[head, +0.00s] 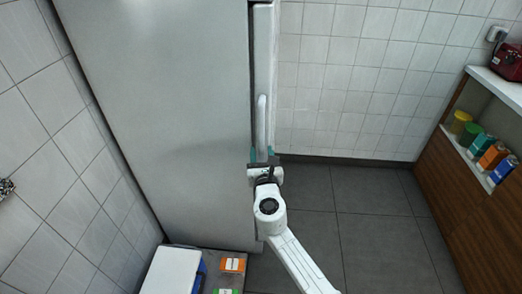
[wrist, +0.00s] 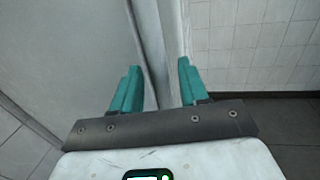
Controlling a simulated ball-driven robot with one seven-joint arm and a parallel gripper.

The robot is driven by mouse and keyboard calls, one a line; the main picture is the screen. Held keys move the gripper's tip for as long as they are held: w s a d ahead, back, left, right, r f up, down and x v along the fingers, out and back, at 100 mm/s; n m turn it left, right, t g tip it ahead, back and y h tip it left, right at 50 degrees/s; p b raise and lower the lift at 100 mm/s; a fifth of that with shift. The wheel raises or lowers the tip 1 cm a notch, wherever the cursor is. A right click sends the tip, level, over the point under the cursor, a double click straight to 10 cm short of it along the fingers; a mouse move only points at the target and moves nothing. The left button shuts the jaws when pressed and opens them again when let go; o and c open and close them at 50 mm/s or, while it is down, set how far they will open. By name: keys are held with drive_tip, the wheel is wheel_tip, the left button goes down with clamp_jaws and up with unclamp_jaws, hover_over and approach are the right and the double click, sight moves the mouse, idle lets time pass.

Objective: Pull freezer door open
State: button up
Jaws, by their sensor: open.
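In the wrist view my gripper (wrist: 157,85) is open, one finger on each side of a pale vertical strip by the door's edge (wrist: 150,45). I cannot tell whether either finger touches the handle. The door looks closed.
White tiled walls stand at left (head: 40,190) and behind. Grey floor (head: 350,210) is open to the right of the door. A white and blue box (head: 172,270) and orange packet (head: 232,265) lie low in front.

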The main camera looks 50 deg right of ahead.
drive_tip(key=shift+x, duration=1.05)
clamp_jaws()
